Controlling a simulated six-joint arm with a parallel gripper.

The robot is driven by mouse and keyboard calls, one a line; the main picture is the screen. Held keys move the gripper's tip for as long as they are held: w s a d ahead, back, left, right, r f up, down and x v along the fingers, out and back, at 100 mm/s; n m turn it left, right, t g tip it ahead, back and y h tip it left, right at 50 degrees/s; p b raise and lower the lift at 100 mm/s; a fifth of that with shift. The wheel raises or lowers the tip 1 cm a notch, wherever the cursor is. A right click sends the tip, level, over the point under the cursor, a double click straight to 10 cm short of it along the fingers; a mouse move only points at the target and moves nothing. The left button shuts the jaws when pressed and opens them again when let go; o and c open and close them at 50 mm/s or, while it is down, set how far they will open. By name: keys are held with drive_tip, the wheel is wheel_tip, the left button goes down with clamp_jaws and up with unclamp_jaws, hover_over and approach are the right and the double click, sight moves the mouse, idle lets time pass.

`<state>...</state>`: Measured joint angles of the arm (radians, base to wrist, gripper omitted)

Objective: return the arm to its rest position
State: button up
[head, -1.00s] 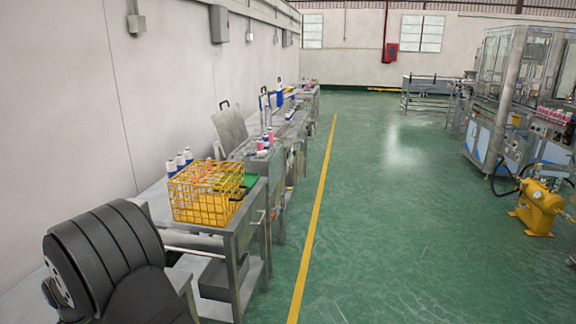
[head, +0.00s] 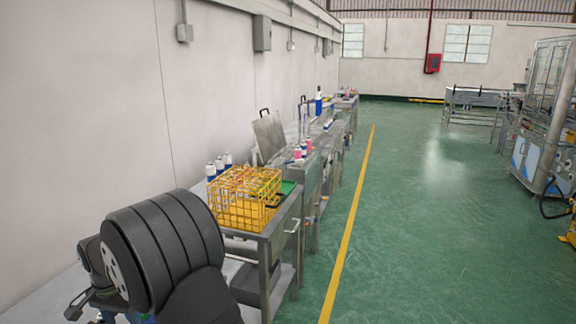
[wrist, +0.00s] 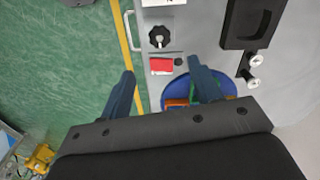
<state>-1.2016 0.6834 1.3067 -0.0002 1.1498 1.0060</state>
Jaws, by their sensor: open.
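My gripper (wrist: 160,66) shows in the wrist view with its two blue-grey fingers apart and nothing between them. It points over the edge of a grey work surface (wrist: 200,30), with the green floor to the left. My dark ribbed arm fills the lower left of the head view. A dark end piece (head: 85,298) sticks out at its lower left, and I cannot tell whether the fingers show there.
A blue round dish (wrist: 228,107) with orange and green items lies partly behind the right finger. A red block (wrist: 161,65), a black knob (wrist: 159,38) and a black tray (wrist: 247,22) are near. A yellow wire basket (head: 240,198) stands on the bench beyond my arm.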

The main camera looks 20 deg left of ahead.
wheel_tip(320, 180, down, 12)
drive_tip(key=shift+r, duration=0.25)
drive_tip(key=n, duration=0.4)
drive_tip(key=shift+r, duration=0.1)
drive_tip(key=n, duration=1.3)
idle(0.6)
